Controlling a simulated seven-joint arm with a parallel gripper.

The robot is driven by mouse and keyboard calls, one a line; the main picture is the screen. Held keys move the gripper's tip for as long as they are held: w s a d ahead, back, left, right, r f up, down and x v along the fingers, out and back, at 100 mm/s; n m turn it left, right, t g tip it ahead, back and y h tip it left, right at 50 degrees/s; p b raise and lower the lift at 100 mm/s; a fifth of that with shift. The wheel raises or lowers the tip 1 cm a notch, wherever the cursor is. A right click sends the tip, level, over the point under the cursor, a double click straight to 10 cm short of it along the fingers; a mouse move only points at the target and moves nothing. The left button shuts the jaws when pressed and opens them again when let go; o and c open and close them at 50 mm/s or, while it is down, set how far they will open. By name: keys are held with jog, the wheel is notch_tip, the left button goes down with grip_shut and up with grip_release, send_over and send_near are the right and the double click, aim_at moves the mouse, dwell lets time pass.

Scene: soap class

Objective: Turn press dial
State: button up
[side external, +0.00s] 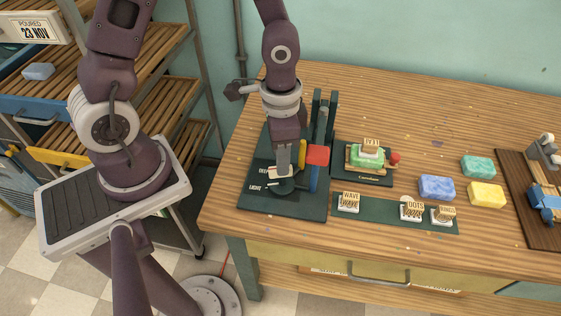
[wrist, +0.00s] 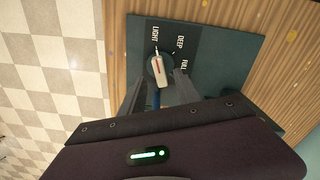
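The press dial (wrist: 159,74) is a dark round base with a pale bar knob and a red line. It sits on a dark green panel marked LIGHT, DEEP and FULL; the red-line end points toward the LIGHT tick. In the side view the dial (side external: 284,187) is partly hidden beneath my gripper (side external: 284,166). In the wrist view my gripper (wrist: 159,78) has its fingers apart, one on each side of the knob, with visible gaps. I cannot tell how low the fingertips reach against it. The press (side external: 258,198) stands at the table's left end.
A red block (side external: 317,155) on a blue post stands just right of my gripper, with a yellow piece (side external: 302,154) beside it. Farther right are a stamping stand (side external: 347,174), a green strip (side external: 378,212) with several stamps, and loose soaps, including a blue one (side external: 437,187).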

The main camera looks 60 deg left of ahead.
aim_at(279, 185)
jog(key=shift+f, duration=1.5)
grip_shut()
